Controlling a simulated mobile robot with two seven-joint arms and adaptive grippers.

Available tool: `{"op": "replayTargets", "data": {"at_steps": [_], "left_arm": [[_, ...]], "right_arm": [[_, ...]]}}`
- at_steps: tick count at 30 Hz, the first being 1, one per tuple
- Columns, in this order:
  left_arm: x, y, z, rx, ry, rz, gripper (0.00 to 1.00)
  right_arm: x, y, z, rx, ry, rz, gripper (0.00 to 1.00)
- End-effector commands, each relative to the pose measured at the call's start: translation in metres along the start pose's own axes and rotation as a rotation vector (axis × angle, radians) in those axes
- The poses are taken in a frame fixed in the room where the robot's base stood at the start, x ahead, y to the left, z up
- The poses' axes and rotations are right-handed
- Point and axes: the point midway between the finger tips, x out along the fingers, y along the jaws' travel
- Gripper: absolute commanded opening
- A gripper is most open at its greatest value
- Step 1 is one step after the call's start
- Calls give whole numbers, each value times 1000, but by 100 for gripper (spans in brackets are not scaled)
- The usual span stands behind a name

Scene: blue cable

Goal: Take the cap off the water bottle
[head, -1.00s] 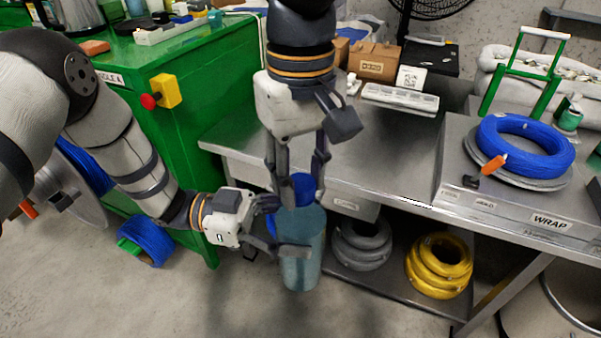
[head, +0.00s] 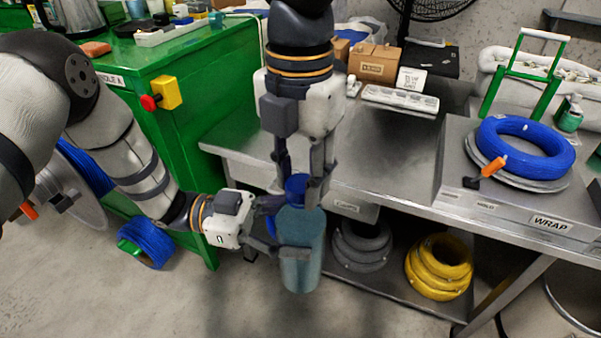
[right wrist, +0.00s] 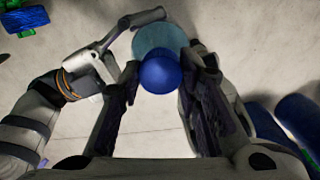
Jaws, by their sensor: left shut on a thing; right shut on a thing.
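The water bottle (head: 300,262), translucent teal, is upright in the air in front of the steel bench in the head view. Its blue cap (head: 297,184) sits at its top; I cannot tell whether it is loose. My right gripper (head: 296,192) comes from above and is shut on the cap, one finger on each side. My left gripper (head: 277,222) comes from the left and is shut on the bottle body below the cap. In the right wrist view the round cap (right wrist: 160,74) lies between my right fingers, with the bottle (right wrist: 165,40) behind it.
The steel bench (head: 400,165) stands behind and right of the bottle, with grey and yellow coils (head: 438,267) on its lower shelf. A green cabinet (head: 185,130) with a red button stands behind my left arm. The floor below is clear.

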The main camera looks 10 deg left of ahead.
Motion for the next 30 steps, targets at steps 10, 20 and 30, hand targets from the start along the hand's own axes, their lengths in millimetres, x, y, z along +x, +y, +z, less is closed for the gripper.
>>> {"op": "replayTargets", "data": {"at_steps": [10,20,30], "left_arm": [[0,0,-2,3,3,1,0],[0,0,-2,3,3,1,0],[0,0,-2,3,3,0,0]], "right_arm": [[-3,0,1,2,-3,1,0],[-15,0,0,3,-3,2,0],[-23,0,0,2,-2,1,0]]}}
